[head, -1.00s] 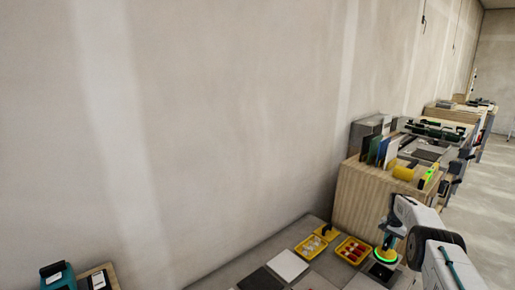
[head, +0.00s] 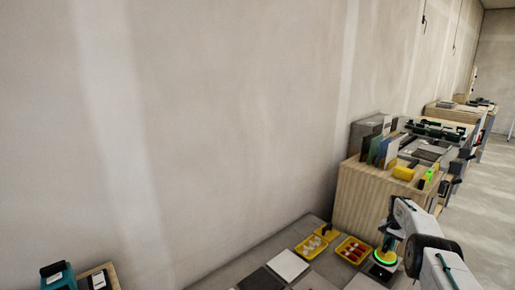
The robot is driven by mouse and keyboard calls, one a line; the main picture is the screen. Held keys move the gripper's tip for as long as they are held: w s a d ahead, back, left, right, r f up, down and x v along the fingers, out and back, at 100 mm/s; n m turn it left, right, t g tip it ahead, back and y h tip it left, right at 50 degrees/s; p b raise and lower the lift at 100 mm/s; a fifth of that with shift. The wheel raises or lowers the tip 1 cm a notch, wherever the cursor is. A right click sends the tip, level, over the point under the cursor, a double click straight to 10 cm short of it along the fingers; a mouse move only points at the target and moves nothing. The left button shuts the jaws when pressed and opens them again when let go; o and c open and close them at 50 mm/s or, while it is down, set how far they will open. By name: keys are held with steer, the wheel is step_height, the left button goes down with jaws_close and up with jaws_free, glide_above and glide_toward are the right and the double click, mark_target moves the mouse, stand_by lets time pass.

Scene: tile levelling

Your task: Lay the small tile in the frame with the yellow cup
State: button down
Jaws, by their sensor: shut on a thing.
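My gripper (head: 390,235) is at the lower right of the head view, above the floor tiles. It is shut on the yellow cup (head: 388,245), which points down and has a bright green ring round its base. A small dark square (head: 379,272) shows just under the ring. I cannot tell whether it is the small tile or the opening of a frame, nor whether the cup touches it. The fingertips are too small to see clearly.
Yellow trays with white pieces (head: 311,247) and red pieces (head: 353,250) stand to the left. A white tile (head: 287,264) and a dark tile (head: 262,280) lie on the floor. A wooden bench (head: 365,200) with tools stands close behind my gripper.

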steer(key=shift+s+f, duration=0.1)
steer(key=shift+f, duration=0.2)
stand_by(0.4)
stand_by(0.4)
